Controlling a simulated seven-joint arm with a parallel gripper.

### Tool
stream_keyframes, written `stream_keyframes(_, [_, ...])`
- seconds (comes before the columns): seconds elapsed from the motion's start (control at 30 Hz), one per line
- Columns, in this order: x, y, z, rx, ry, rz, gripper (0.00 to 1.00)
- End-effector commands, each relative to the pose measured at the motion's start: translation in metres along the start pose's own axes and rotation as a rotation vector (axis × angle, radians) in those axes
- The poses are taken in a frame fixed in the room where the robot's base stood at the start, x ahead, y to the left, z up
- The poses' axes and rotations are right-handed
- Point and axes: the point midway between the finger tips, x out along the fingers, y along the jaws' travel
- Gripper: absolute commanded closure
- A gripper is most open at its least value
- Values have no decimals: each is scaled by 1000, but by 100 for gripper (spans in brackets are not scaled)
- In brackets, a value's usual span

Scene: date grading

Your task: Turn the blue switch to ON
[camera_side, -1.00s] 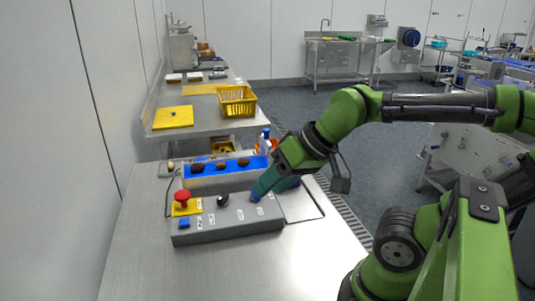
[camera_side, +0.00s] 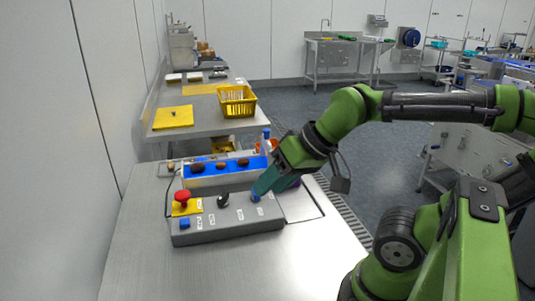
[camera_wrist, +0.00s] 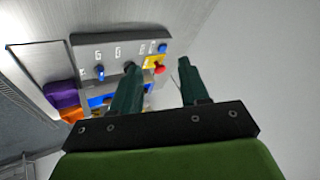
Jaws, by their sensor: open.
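The grey control box (camera_side: 225,227) lies on the steel table. The blue switch (camera_side: 255,197) is near its right end, upright on the top face; it also shows in the wrist view (camera_wrist: 100,72), left of both fingers. I cannot read its labels or setting. My gripper (camera_side: 264,186) is open and empty, pointing down left, with its fingertips just above and beside the blue switch; I cannot tell whether they touch. In the wrist view my gripper's fingers (camera_wrist: 156,75) stand apart, the left one partly over the black knob (camera_wrist: 130,67).
On the box are a black knob (camera_side: 223,200), a red mushroom button on a yellow plate (camera_side: 182,197) and a blue push button (camera_side: 184,223). Behind it is a blue-bedded tray (camera_side: 227,178) with several dates. A spray bottle (camera_side: 266,140) stands behind my gripper. The front table is clear.

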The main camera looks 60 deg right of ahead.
Motion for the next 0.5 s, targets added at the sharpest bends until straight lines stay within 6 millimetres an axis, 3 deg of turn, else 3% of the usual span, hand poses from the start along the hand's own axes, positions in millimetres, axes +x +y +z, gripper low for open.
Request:
stream_keyframes(0.03, [0,0,0,1,0,0,49])
stream_keyframes(0.2, [12,17,-8,68,-33,50,23])
stream_keyframes(0.37, [28,53,-48,321,-96,132,23])
stream_keyframes(0.5, [42,99,-89,721,-148,208,23])
